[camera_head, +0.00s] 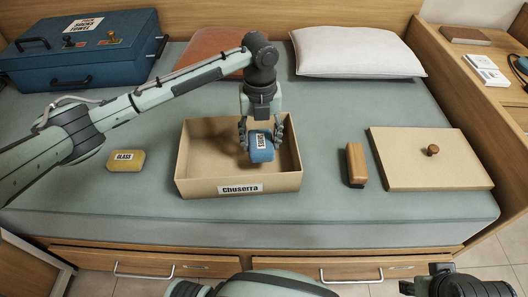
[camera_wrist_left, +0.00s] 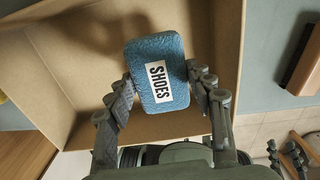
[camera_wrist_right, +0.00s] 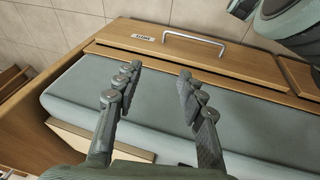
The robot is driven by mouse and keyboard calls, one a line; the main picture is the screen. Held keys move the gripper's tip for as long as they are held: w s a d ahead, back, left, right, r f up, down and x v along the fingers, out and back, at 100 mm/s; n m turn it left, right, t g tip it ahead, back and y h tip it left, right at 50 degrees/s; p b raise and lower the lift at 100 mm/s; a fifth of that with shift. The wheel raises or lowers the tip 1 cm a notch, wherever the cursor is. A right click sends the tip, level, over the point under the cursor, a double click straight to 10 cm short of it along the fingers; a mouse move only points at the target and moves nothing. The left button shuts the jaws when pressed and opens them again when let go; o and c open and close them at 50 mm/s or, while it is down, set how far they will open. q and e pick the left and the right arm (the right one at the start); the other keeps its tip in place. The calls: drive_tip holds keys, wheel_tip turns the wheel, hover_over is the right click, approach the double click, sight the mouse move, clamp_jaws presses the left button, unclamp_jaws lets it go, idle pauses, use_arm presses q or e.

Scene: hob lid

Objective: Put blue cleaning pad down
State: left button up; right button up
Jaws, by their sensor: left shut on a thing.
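The blue cleaning pad (camera_head: 261,146) carries a white label reading SHOES, which reads clearly in the left wrist view (camera_wrist_left: 157,72). My left gripper (camera_head: 261,135) is shut on the pad, with one finger on each side. It holds the pad inside or just over the open cardboard box (camera_head: 239,188) labelled Chuserra. I cannot tell whether the pad touches the box floor. My right gripper (camera_wrist_right: 158,78) is open and empty, away from the box near the bed's front edge.
A yellow pad (camera_head: 126,160) labelled GLASS lies left of the box. A wooden-backed brush (camera_head: 356,164) and a flat lid with a knob (camera_head: 430,165) lie to the right. A blue case (camera_head: 85,50) and pillows (camera_head: 355,52) are behind.

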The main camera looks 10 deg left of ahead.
sight(264, 152)
use_arm(q)
drive_tip(key=shift+w+d+f, duration=0.15)
drive_tip(key=shift+d+f, duration=0.1)
drive_tip(key=shift+d, duration=0.15)
drive_tip(key=shift+d+f, duration=0.1)
drive_tip(key=shift+f, duration=0.05)
wheel_tip(264, 152, down, 3)
drive_tip(key=shift+f, duration=0.45)
use_arm(e)
drive_tip(key=shift+v, duration=0.85)
use_arm(q)
drive_tip(key=shift+f, duration=0.1)
use_arm(e)
drive_tip(key=shift+s+d+f, duration=0.1)
drive_tip(key=shift+d, duration=0.1)
use_arm(q)
drive_tip(key=o, duration=1.1)
drive_tip(key=shift+o, duration=0.2)
use_arm(e)
drive_tip(key=shift+f, duration=0.35)
